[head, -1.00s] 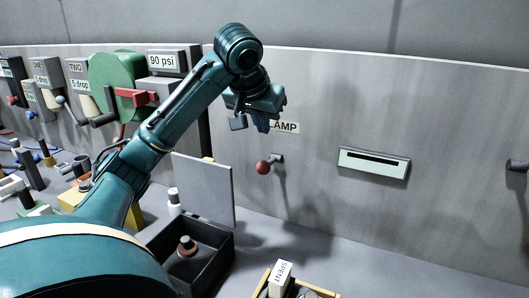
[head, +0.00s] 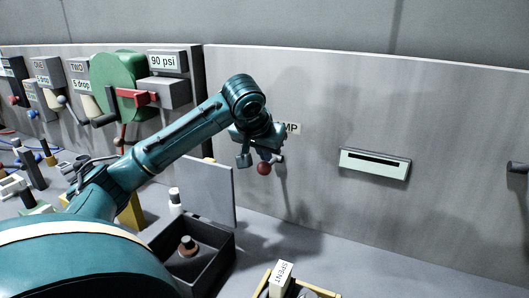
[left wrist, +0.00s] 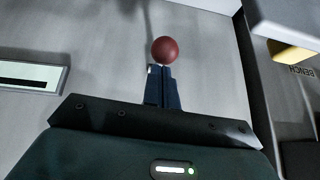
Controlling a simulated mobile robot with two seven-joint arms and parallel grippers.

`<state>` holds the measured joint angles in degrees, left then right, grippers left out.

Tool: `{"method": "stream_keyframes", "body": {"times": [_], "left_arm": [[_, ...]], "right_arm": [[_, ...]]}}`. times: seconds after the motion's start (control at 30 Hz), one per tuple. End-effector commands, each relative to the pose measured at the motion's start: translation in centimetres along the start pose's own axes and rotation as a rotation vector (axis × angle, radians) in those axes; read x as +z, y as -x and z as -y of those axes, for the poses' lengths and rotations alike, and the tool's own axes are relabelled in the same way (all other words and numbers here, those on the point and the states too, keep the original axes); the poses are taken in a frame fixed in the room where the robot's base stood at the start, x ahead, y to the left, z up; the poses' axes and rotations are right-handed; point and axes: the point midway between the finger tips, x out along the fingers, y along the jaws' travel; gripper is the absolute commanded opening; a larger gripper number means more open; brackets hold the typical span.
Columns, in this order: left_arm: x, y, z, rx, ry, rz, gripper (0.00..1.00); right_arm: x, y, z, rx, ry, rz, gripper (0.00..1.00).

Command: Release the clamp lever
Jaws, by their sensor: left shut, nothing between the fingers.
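The clamp lever's red ball knob (head: 264,168) sticks out from the grey wall panel below the CLAMP label (head: 291,128), which my gripper partly covers. My left gripper (head: 264,155) points down just above the knob in the head view. In the left wrist view the closed fingertips (left wrist: 162,72) lie just below the red knob (left wrist: 165,49), close to it or touching; I cannot tell which. The fingers hold nothing. The lever's arm is largely hidden. My right gripper is not in view.
A slotted plate (head: 374,164) is on the panel to the right. A dark open box (head: 217,262) with a raised grey lid (head: 208,190) stands below left. A tray with a SPENT label (head: 282,271) is at the front. Levers and signs line the wall at left.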

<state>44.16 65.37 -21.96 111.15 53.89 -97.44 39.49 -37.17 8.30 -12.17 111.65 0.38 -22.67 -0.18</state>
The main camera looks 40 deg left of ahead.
Motion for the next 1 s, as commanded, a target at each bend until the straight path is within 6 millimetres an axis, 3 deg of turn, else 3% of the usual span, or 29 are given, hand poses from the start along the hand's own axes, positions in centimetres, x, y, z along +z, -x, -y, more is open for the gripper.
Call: {"method": "stream_keyframes", "body": {"times": [0.17, 0.43, 1.0], "left_arm": [[0.7, -1.1, 0.0, -0.007, 0.005, -0.076, 0.0], [1.4, -1.6, -0.1, -0.013, 0.008, -0.232, 0.0], [1.4, -1.3, -0.1, -0.012, 0.012, -0.231, 0.0]], "right_arm": [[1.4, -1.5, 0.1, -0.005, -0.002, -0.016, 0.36], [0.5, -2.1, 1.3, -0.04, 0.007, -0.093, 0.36], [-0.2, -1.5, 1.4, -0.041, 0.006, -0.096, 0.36]]}}
